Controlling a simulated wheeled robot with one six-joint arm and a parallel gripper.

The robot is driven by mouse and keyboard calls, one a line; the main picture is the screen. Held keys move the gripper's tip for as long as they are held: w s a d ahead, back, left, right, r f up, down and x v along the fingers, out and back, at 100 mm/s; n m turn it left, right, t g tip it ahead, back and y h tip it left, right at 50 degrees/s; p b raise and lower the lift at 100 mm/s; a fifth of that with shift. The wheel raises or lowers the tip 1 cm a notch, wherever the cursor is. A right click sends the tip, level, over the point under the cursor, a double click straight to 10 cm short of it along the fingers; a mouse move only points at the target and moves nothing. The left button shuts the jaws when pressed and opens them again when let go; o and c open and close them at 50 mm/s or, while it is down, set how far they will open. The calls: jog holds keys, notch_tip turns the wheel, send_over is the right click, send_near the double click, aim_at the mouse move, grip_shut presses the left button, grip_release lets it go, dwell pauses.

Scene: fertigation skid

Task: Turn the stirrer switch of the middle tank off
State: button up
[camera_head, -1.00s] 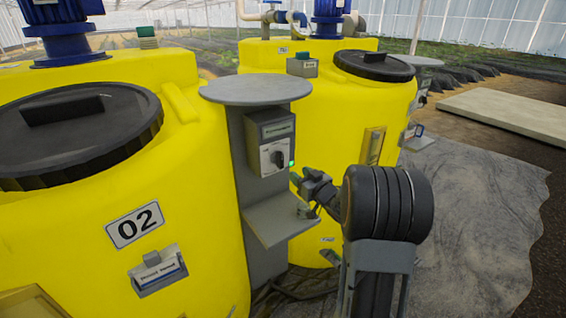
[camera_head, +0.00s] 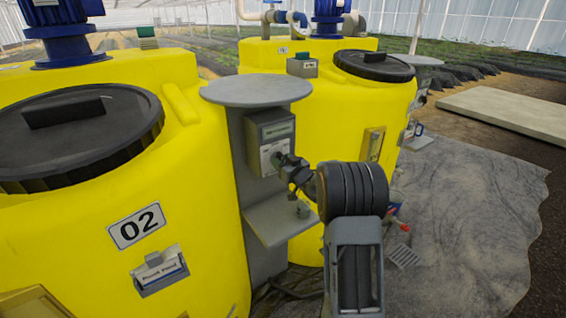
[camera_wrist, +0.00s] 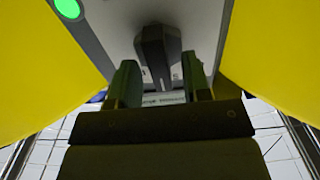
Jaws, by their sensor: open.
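The stirrer switch box (camera_head: 268,135) is a grey box with a pale front on a grey post, beside the yellow tank marked 02 (camera_head: 140,222). In the wrist view its dark rotary knob (camera_wrist: 158,52) lies just ahead of my gripper (camera_wrist: 158,82), between the two fingertips. A green lamp (camera_wrist: 67,8) glows on the panel there. My gripper (camera_head: 283,163) is open, with its fingers apart on either side of the knob's lower end. Whether they touch it, I cannot tell. In the head view my gripper hides the knob and lamp.
A grey shelf (camera_head: 270,222) juts out below the box, with a small grey part on it near my arm. A round grey plate (camera_head: 256,91) tops the post. Another yellow tank (camera_head: 340,100) stands behind.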

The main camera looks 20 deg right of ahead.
jog(key=shift+c, duration=0.2)
grip_shut()
jog(key=shift+f+b, duration=0.1)
jog(key=shift+b, duration=0.3)
jog(key=shift+a+n+b, duration=0.2)
jog(key=shift+n+b, duration=4.1)
jog(key=shift+b, duration=0.55)
jog(key=shift+n, duration=0.3)
jog(key=shift+o, duration=0.2)
grip_release()
